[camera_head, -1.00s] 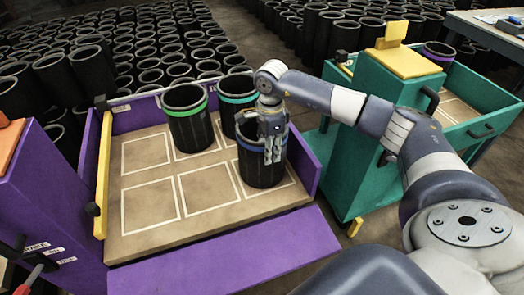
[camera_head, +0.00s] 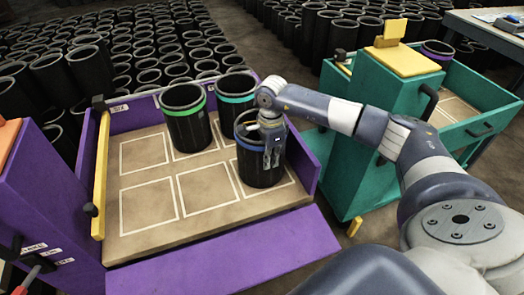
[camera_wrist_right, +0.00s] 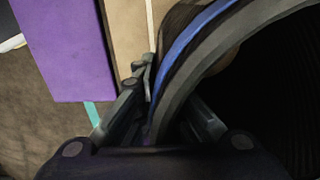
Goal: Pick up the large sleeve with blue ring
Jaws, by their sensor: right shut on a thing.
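The large black sleeve with the blue ring (camera_head: 258,168) stands upright in the front right square of the purple-walled cart tray (camera_head: 160,228). Its blue ring (camera_wrist_right: 190,42) and grey rim also show in the right wrist view. My right gripper (camera_head: 272,160) is shut on the near right side of its wall, one finger outside and one inside; the wrist view shows the gripper (camera_wrist_right: 165,125) straddling the rim. The sleeve appears to rest on the tray. My left gripper is not in view.
A green-ringed sleeve (camera_head: 188,125) and a teal-ringed sleeve (camera_head: 236,100) stand close behind in the same tray. A green cart (camera_head: 375,140) stands on the right, holding a purple-ringed sleeve (camera_head: 438,55).

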